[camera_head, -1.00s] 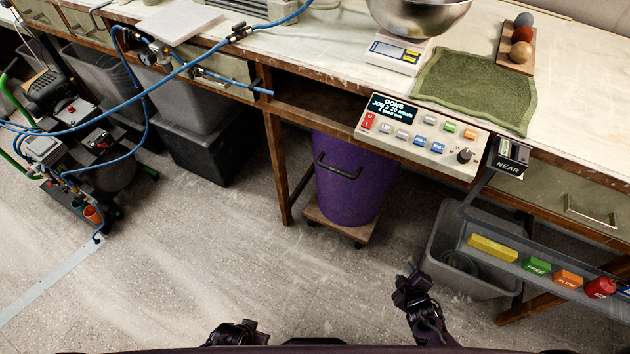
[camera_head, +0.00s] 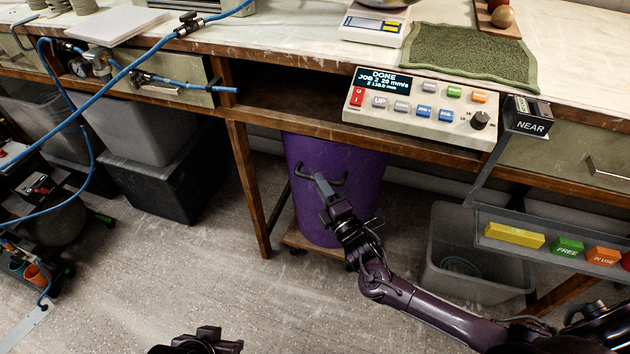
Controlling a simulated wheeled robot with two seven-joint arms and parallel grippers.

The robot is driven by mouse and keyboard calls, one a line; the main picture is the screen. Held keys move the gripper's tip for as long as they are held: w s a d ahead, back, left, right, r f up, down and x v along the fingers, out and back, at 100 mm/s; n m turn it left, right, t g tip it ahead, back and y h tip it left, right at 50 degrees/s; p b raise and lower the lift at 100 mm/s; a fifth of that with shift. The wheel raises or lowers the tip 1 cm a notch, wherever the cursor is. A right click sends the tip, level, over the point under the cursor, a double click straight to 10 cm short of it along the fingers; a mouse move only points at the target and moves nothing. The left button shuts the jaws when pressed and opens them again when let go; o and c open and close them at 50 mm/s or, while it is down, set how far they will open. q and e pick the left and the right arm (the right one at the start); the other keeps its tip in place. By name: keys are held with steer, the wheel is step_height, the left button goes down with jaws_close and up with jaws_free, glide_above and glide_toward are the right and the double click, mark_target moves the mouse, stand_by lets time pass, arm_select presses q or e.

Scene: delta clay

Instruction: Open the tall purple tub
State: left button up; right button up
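The tall purple tub (camera_head: 360,190) stands upright under the bench on a low wooden dolly (camera_head: 318,248). Its top is hidden by the bench, so I cannot see its lid.
A control box (camera_head: 425,105) overhangs the bench edge above the tub. A wooden bench leg (camera_head: 248,190) is left of the tub. A grey bin (camera_head: 470,250) and a label rail (camera_head: 550,240) are to the right. Black and grey crates (camera_head: 165,185) stand left. Open floor lies in front.

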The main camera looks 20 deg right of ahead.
steer(key=shift+x, duration=1.6)
steer(key=shift+c, duration=0.4)
jaws_close()
